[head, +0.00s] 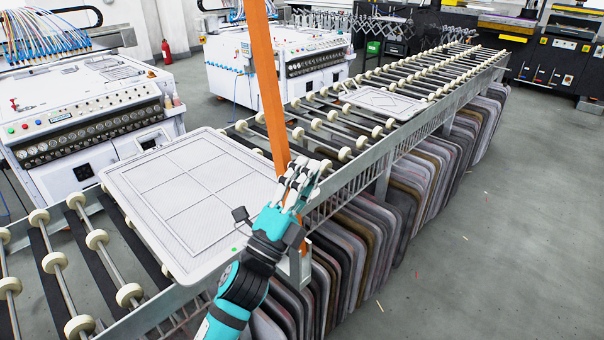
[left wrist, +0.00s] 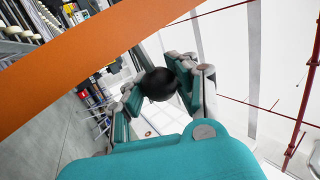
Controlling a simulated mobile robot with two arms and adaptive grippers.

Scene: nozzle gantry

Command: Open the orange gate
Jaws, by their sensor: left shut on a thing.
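The orange gate (head: 266,95) is a long flat bar that rises steeply from the near side of the roller conveyor, beyond my left gripper, and runs out of the top of the head view. In the left wrist view the orange gate (left wrist: 110,55) crosses the upper left as a wide band. My left gripper (head: 302,178) is beside the bar's lower part. In the left wrist view the left gripper (left wrist: 158,85) is shut on a round black knob (left wrist: 158,84). How the knob joins the bar is hidden. My right gripper is not in view.
The roller conveyor (head: 345,125) runs from lower left to upper right. A large white framed panel (head: 190,195) lies on it left of my gripper, and a smaller panel (head: 385,102) lies farther along. Many panels stand underneath.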

